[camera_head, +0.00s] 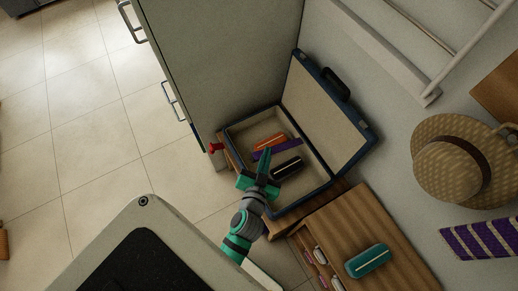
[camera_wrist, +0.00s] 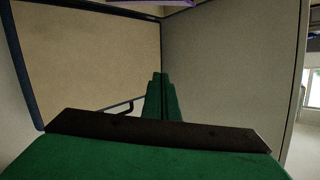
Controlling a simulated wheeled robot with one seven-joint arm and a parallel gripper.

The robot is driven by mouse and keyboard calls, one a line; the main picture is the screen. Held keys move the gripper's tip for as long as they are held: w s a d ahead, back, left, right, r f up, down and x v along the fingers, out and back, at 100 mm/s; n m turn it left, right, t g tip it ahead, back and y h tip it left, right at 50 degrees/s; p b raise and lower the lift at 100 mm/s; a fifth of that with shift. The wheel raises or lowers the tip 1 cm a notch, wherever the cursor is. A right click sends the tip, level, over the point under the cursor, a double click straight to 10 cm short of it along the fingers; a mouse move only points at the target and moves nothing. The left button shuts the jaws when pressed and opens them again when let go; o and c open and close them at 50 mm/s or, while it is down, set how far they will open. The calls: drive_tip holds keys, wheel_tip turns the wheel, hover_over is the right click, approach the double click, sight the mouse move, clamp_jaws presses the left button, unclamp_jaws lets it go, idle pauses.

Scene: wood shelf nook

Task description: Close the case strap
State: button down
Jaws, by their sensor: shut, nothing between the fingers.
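The open blue-edged case (camera_head: 236,128) lies on a wooden surface with its beige lid (camera_head: 322,115) raised on the right. Inside it are an orange item (camera_head: 270,142), a purple strip (camera_head: 285,147) and a dark rounded item (camera_head: 288,166). I cannot tell whether the purple strip is the strap. My gripper (camera_head: 266,153) is over the case's near left part, with its green fingers shut together and empty. In the wrist view the shut fingers (camera_wrist: 160,77) point ahead, a beige blue-edged panel (camera_wrist: 85,60) is at left, and a bit of purple (camera_wrist: 158,2) shows at the top.
A tall grey cabinet side (camera_head: 215,60) stands behind and left of the case. A wooden shelf (camera_head: 350,215) with a teal case (camera_head: 367,261) is at the near right. A straw hat (camera_head: 440,180) and a purple striped cloth (camera_head: 480,239) are farther right. The tiled floor at left is clear.

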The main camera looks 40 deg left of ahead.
drive_tip(key=w+a+r+n+g+y, duration=0.2)
drive_tip(key=a+n+g+y, duration=0.15)
drive_tip(key=a, duration=0.35)
drive_tip(key=w+a+r+n+g+y, duration=0.2)
drive_tip(key=w+a+r+n, duration=0.15)
drive_tip(key=a, duration=0.25)
drive_tip(key=w+a+r+n+g+y, duration=0.1)
drive_tip(key=a+r+n+g+y, duration=0.1)
drive_tip(key=a+n, duration=0.4)
drive_tip(key=n+g+h, duration=1.1)
drive_tip(key=n+h, duration=0.1)
drive_tip(key=n, duration=0.4)
approach(256, 156)
drive_tip(key=x, duration=0.6)
drive_tip(key=shift+a, duration=0.1)
